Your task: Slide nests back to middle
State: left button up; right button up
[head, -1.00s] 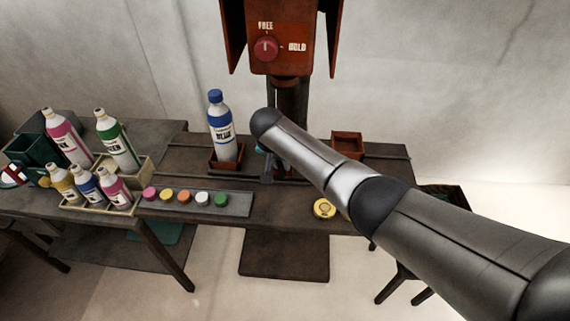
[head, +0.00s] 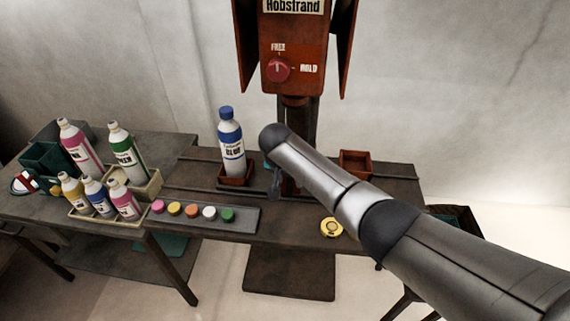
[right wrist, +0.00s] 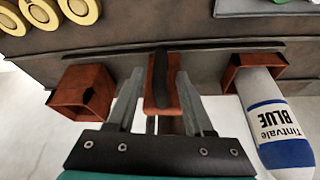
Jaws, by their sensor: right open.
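Two red-brown square nests sit on the table's rail. The left nest (head: 236,176) holds an upright white bottle with a blue cap (head: 231,140); the right nest (head: 355,164) is empty. In the right wrist view the empty nest (right wrist: 80,92) is at left, and the nest with the bottle (right wrist: 236,73) is at right. My right gripper (head: 274,186) is between the nests, partly hidden by my arm. In the right wrist view its open fingers (right wrist: 160,76) stand either side of a red-brown block with a dark strip (right wrist: 162,88). I cannot tell whether they touch it. My left gripper is not in view.
A red machine head (head: 292,65) with a FREE/HOLD knob (head: 278,69) rises behind the rail. A strip of coloured caps (head: 191,211), a yellow disc (head: 331,227) and a crate of bottles (head: 108,212) lie in front and at left.

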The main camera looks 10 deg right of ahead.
jog(key=p+v, duration=0.3)
jog(key=v, duration=1.1)
jog(key=shift+s, duration=0.15)
